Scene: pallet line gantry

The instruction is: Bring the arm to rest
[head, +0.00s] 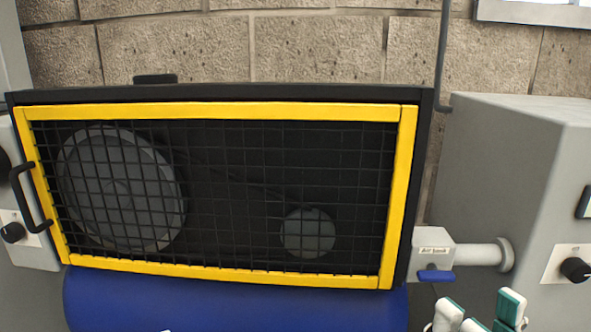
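My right gripper (479,310) shows at the bottom right edge, with white fingers and teal pads. Its fingertips stand apart with a gap between them, and I see nothing held there. The rest of this gripper and its arm are below the picture. It is below and to the right of the yellow-framed guard, near the blue-handled valve. My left gripper is not in view. A tiny pale sliver at the bottom edge, left of the middle, is too small to identify.
A mesh guard with a yellow frame (407,190) and black handle (30,198) covers two pulleys, above a blue tank (240,305). An air bank valve with blue lever (436,275) is at right. Grey cabinets (500,170) flank it; a block wall (320,50) stands behind.

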